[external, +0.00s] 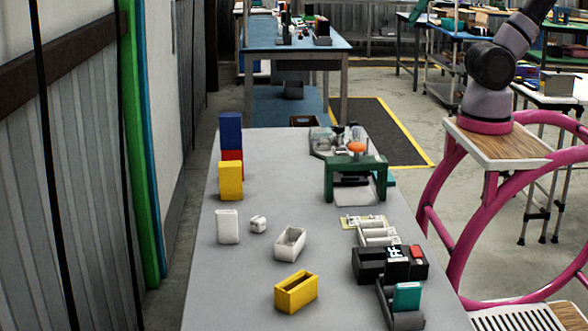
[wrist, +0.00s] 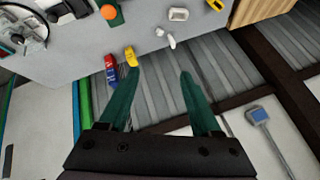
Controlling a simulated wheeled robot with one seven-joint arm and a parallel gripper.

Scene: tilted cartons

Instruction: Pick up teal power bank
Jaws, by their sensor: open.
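A small teal block (external: 407,296), which looks like the teal power bank, sits upright at the front right of the grey table (external: 240,290). It rests in or against a dark grey holder (external: 402,319), and its lower part is hidden. I cannot make it out in the wrist view. My gripper (wrist: 160,74) shows in the wrist view with two dark teal fingers wide apart and nothing between them. It is away from the teal block, over the table's edge and the corrugated wall. In the external view only part of my arm shows, without the gripper.
Near the teal block stand a black box (external: 369,264) and white parts (external: 377,234). A green frame (external: 356,163) with an orange ball (external: 356,147) is farther back. Yellow (external: 296,291) and white (external: 290,243) open boxes stand mid-table. Blue (external: 231,129) and yellow (external: 230,180) blocks stand left.

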